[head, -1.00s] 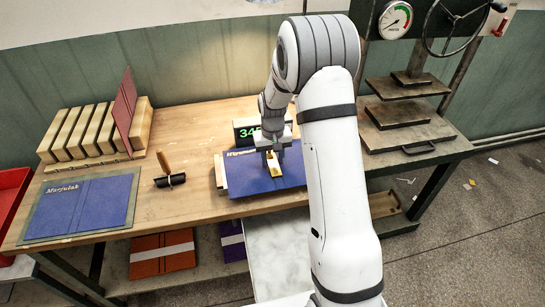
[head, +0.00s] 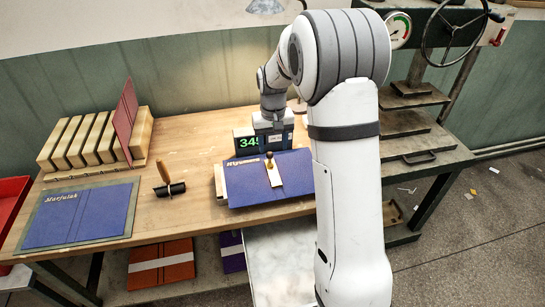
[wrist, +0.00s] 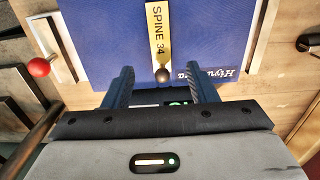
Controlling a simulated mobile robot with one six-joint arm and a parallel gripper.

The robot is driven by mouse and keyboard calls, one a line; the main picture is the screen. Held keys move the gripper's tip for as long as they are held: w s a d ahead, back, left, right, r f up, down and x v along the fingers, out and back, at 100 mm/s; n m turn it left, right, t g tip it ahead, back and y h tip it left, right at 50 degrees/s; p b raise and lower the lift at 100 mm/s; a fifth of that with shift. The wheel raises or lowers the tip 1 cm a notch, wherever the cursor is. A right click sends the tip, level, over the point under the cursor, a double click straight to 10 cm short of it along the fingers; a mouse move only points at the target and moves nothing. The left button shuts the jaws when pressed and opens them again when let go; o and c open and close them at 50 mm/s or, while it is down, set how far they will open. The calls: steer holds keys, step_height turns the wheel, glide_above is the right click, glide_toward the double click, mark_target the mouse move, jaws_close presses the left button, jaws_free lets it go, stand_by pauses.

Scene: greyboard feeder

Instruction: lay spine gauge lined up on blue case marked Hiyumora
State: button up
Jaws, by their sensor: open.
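The blue case marked Hiyumora (head: 243,188) lies open on a pale board on the bench; its gold title shows in the head view, and upside down in the wrist view (wrist: 215,50). The spine gauge (head: 275,178), a pale yellow strip with a dark knob, lies across the middle of the case. In the wrist view the gauge (wrist: 158,35) reads SPINE 34 and runs nearly straight up the picture. How exactly it matches the case's spine lines I cannot tell. My gripper (wrist: 158,76) is open and empty, its fingers apart either side of the knob in that view.
A roller (head: 170,182) and a blue case marked Marjulak (head: 80,213) lie to the left. Wooden blocks (head: 90,142) stand at the back left. A press (head: 410,120) stands at right.

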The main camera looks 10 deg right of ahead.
steer(key=s+r+t, duration=0.1)
steer(key=s+r, duration=1)
steer(key=s, duration=0.3)
steer(key=s+t, duration=0.1)
steer(key=s, duration=1.3)
steer(key=shift+s+f+t, duration=0.15)
steer(key=shift+s+t, duration=0.15)
steer(key=shift+t, duration=0.1)
